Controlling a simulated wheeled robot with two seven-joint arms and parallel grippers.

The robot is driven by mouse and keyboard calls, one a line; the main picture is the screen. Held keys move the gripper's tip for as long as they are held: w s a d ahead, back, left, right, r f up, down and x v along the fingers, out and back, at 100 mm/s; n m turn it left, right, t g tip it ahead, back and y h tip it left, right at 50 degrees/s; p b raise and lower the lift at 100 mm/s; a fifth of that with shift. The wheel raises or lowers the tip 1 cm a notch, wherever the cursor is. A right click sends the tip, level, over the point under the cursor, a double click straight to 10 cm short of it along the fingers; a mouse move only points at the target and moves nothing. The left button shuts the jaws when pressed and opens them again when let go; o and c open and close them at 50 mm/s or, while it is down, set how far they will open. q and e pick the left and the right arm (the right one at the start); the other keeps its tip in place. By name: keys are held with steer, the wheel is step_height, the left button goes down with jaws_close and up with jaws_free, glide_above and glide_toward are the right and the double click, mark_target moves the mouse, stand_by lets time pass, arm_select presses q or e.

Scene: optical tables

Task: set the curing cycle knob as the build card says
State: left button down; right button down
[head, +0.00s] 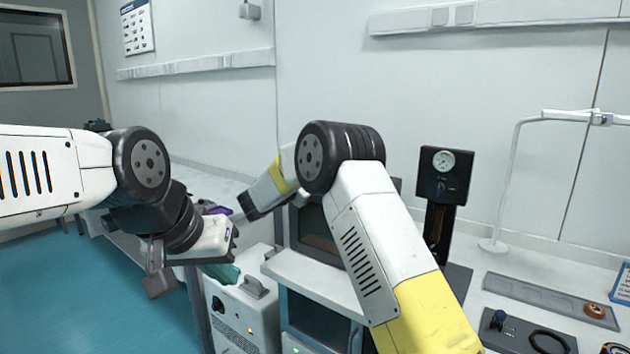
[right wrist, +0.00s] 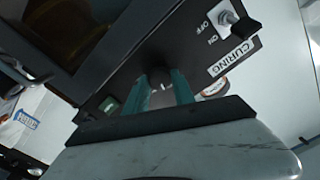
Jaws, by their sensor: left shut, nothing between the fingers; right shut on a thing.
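The curing cycle knob (right wrist: 160,77) is dark and round with a pale pointer mark. It sits on the dark front panel (right wrist: 190,50) beside the white CURING label (right wrist: 232,57). My right gripper (right wrist: 161,92) is shut on it, one teal finger on each side, so its sides are partly hidden. In the head view the right arm hides the knob and the right fingers. My left gripper (head: 225,268) is shut and empty, off to the left near a white cabinet. I cannot read a build card in either view.
An ON/OFF toggle switch (right wrist: 228,17) is on the same panel, near the CURING label. A white cabinet (head: 240,315) stands below my left gripper. A black gauge stand (head: 432,185) and a grey tray (head: 540,297) are on the right. A blue-edged card (head: 623,285) is cut off at the right edge.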

steer(key=shift+a+f+n, duration=0.1)
steer(key=shift+n, duration=1.7)
steer(key=c, duration=1.1)
jaws_free()
steer(key=shift+o, duration=0.2)
steer(key=shift+s, duration=0.1)
steer(key=v, duration=0.7)
steer(key=shift+s+a, duration=0.2)
steer(key=shift+s, duration=0.05)
